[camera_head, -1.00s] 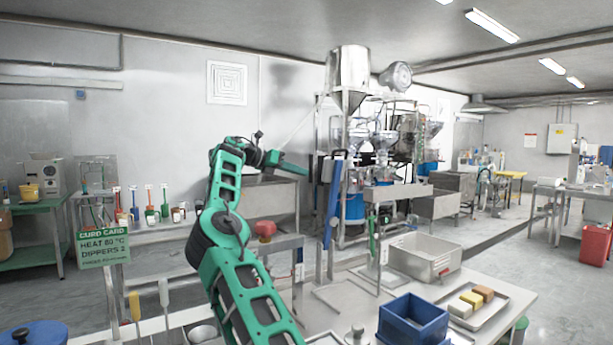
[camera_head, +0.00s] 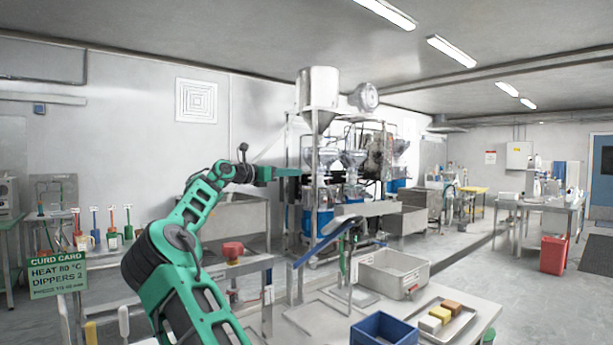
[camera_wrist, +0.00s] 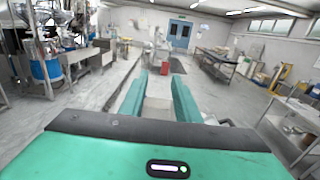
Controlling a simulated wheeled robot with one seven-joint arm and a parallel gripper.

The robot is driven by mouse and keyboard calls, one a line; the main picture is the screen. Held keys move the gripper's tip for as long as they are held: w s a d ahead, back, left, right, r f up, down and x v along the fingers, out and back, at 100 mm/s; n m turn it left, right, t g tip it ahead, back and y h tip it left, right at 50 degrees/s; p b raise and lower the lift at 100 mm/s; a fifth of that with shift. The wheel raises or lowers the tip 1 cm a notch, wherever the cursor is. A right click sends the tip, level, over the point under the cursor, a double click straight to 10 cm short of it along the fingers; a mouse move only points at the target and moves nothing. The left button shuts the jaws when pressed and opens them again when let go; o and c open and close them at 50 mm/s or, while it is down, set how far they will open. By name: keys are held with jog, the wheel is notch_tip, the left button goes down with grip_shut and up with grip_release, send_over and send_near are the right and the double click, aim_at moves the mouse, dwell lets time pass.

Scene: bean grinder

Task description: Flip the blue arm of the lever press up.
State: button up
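The blue arm of the lever press (camera_head: 322,243) slopes in the head view from low at the left to higher at the right, where it meets the press frame above the front table. My gripper (camera_head: 300,172) is above and behind it in the picture, pointing right, apart from the blue arm. In the wrist view my gripper (camera_wrist: 158,100) shows two green fingers spread with nothing between them. The blue arm is not visible in the wrist view.
A steel basin (camera_head: 393,274), a blue bin (camera_head: 384,330) and a tray with several blocks (camera_head: 470,327) stand on the front table. A red knob (camera_head: 233,251) is left of the press. Tall steel machinery (camera_head: 320,130) stands behind; open floor lies at the right.

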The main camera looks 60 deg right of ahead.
jog(key=x, duration=0.9)
jog(key=shift+d, duration=0.4)
jog(key=shift+f, duration=0.1)
grip_shut()
jog(key=shift+s, duration=0.1)
dwell(0.7)
jog(key=c, duration=0.7)
grip_release()
jog(key=o, duration=0.7)
